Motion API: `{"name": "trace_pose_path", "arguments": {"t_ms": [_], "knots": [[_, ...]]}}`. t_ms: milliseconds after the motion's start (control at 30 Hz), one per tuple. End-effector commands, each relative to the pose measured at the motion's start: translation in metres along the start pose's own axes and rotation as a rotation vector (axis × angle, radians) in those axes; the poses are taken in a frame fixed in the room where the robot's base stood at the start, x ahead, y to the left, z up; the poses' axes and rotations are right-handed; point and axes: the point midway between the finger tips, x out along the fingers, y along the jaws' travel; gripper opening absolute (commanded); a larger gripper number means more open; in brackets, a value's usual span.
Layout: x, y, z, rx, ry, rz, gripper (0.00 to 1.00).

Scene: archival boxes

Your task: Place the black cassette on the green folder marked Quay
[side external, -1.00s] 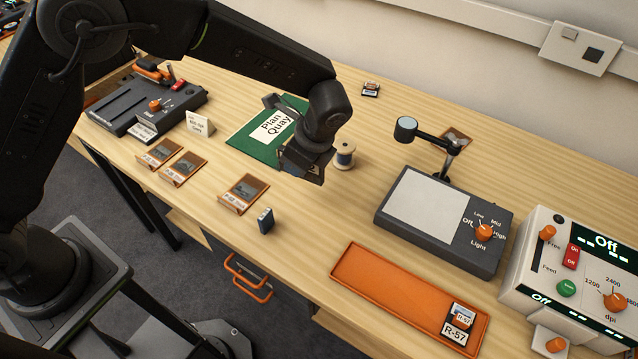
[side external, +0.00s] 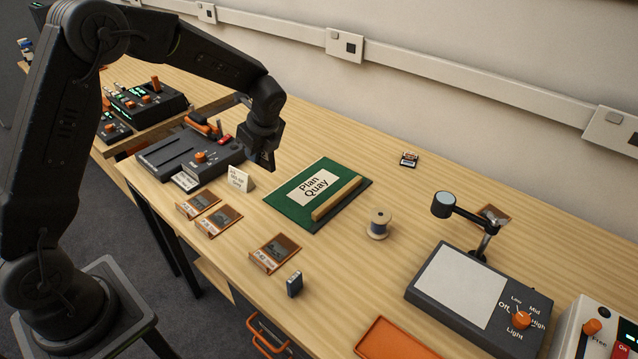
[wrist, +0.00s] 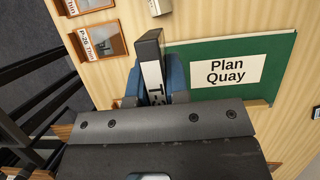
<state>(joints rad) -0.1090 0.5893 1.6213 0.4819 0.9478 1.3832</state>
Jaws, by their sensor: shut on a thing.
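The black cassette (wrist: 148,50) stands on edge between the blue finger pads of my gripper (wrist: 158,85) in the wrist view. Its white label reads "T-", the remainder hidden. In the side view my gripper (side external: 264,158) is above the table, to the upper left of the green folder, near the tent card. The cassette is hard to make out there. The green folder (side external: 289,209) lies flat with a white "Plan Quay" label, and a wooden bar (side external: 336,199) lies along its lower right part. The folder also shows right of the cassette in the wrist view (wrist: 270,62).
A tent card (side external: 241,179) and several orange-framed tiles (side external: 275,253) lie left of and below the folder. A small dark box (side external: 294,284), a thread spool (side external: 378,224) and a light pad (side external: 468,285) stand nearby. A dark device (side external: 180,155) stands behind left.

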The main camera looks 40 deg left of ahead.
Motion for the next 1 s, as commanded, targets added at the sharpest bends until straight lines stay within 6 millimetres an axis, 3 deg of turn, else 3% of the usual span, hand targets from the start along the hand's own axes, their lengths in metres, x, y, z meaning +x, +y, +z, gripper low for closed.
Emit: {"name": "trace_pose_path", "arguments": {"t_ms": [67,167,600,867,1000], "knots": [[0.004,0.000,0.010,0.004,-0.002,-0.002,0.00],[0.008,-0.005,0.006,0.011,-0.003,-0.004,0.00],[0.029,-0.047,-0.087,0.012,-0.003,-0.002,0.00],[0.034,-0.057,-0.107,0.009,-0.003,-0.003,0.00],[0.048,-0.056,-0.112,0.009,-0.004,0.000,0.00]]}}
